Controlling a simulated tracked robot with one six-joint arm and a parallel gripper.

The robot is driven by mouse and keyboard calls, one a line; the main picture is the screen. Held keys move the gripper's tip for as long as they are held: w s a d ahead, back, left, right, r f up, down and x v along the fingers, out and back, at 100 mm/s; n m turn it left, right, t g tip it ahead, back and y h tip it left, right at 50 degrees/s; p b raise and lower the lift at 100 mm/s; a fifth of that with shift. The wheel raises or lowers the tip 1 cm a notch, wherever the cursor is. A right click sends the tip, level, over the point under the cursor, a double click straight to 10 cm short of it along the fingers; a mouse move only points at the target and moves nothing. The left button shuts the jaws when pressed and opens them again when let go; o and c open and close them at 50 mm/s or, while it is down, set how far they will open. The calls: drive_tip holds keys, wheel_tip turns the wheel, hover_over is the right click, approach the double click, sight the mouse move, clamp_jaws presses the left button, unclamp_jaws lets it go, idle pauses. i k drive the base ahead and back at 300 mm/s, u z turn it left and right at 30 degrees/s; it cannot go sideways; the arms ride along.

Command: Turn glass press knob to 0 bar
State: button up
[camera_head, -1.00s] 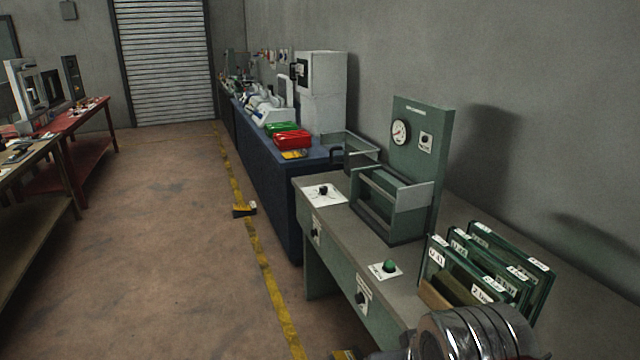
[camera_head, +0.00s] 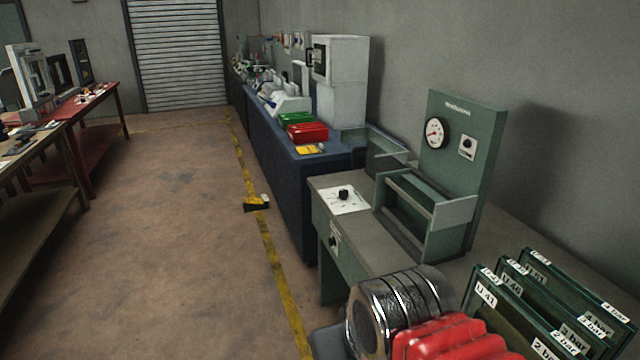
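The green glass press (camera_head: 478,165) stands on a grey-green bench to the right of centre. Its upright panel carries a round gauge (camera_head: 435,133) with a red mark and, right of it, a dark knob on a white plate (camera_head: 467,146). A black knob (camera_head: 343,194) sits on a white plate on the bench top, left of the press. Another dark knob (camera_head: 333,242) is on the bench front. The knob settings are too small to read. My arm's metal and red parts fill the bottom centre and hide part of the bench. My gripper's fingers are not in view.
Labelled green-framed glass panels (camera_head: 510,300) stand in a rack at the lower right. A blue bench (camera_head: 278,175) with red and green bins lies beyond. The floor left of the yellow line (camera_head: 262,235) is open, except for a small black-and-yellow item (camera_head: 256,203).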

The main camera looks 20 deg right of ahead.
sight(343, 193)
drive_tip(key=u, duration=0.4)
drive_tip(key=i, duration=3.1)
drive_tip(key=z, duration=0.2)
